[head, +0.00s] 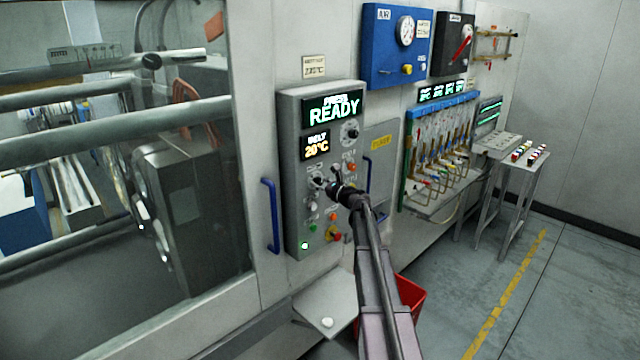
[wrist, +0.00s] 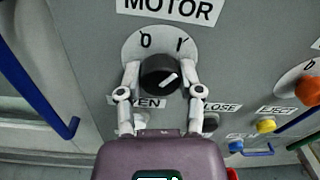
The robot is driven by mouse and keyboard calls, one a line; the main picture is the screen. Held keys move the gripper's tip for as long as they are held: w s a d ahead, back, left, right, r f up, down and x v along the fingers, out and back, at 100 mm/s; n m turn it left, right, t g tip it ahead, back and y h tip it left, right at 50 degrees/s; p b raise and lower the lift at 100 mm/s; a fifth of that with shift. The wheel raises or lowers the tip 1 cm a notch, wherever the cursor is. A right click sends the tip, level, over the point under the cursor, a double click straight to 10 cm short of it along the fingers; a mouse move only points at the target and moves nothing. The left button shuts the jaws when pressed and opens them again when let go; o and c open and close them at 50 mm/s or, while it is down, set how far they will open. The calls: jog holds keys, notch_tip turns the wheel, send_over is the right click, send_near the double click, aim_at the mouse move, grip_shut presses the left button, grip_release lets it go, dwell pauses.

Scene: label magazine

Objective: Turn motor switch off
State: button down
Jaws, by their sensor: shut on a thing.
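The motor switch is a round black knob (wrist: 160,70) on a pale dial plate (wrist: 131,46) below the MOTOR label (wrist: 170,8) in the wrist view. The plate carries a 0 at upper left and a 1 at upper right. The knob's white line slants up to the right, on the side of the 1. My gripper (wrist: 161,80) has one finger on each side of the knob and is shut on it. In the head view my gripper (head: 338,190) is at the grey control panel (head: 292,130) and hides the knob.
OPEN and CLOSE labels sit just below the knob, partly behind my fingers. An orange knob (wrist: 309,90), a yellow button (wrist: 266,126) and a blue button (wrist: 236,146) lie to the right. Blue handles (head: 270,215) flank the panel. A red bin (head: 411,294) stands below.

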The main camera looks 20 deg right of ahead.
jog(key=n, duration=1.4)
jog(key=shift+w+d, duration=0.1)
dwell(0.7)
jog(key=shift+c, duration=1.3)
grip_release()
jog(key=v, duration=0.7)
jog(key=shift+s+d, duration=0.15)
jog(key=shift+s, duration=0.1)
